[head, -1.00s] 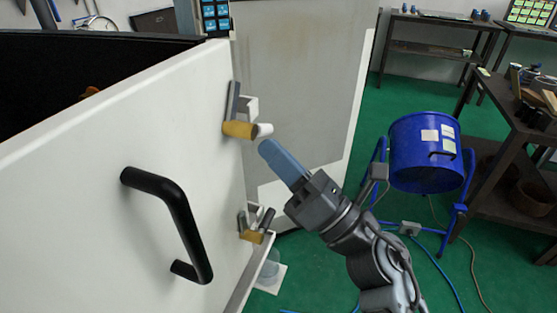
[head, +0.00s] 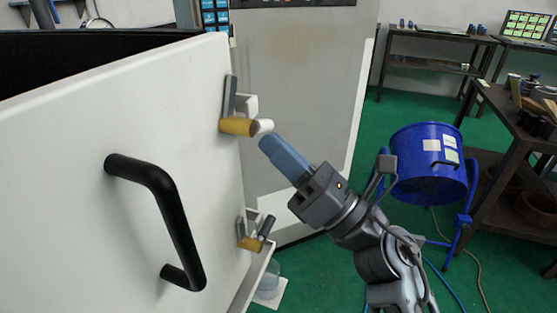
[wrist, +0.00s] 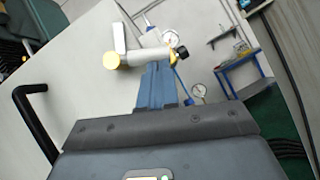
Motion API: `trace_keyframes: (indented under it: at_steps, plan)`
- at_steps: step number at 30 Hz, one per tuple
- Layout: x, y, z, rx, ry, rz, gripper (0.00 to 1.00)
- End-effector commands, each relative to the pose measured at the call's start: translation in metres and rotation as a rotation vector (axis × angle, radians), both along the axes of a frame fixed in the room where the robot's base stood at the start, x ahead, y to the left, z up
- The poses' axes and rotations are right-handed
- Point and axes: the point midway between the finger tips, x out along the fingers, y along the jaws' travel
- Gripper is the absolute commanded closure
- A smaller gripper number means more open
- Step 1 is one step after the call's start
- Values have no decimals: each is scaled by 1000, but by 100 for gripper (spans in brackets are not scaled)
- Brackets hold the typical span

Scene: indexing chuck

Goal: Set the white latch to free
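The upper latch (head: 238,126) sits at the edge of the white door, with a grey upright bar, an ochre barrel and a white tip (head: 263,126). A second latch (head: 250,243) with an ochre barrel and a dark tip is lower on the same edge. My gripper (head: 268,143) has its blue fingers together and empty, just below and right of the upper latch's white tip; I cannot tell if they touch. In the wrist view the fingers (wrist: 157,85) point at a latch with a white barrel (wrist: 148,56), a yellow end and a dark knob.
A black door handle (head: 165,205) stands out from the door at the left. A grey panel (head: 290,90) is behind the latches. A blue drum (head: 420,180) on a stand and dark workbenches (head: 520,130) are at the right. Green floor is open between them.

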Motion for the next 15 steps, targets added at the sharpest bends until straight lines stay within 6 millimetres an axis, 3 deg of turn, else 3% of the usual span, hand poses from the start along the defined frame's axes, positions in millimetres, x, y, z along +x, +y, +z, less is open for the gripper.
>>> trace_keyframes:
  at_steps: [15]
  plan:
    - [12, -5, 8, -98, -273, 0, 100]
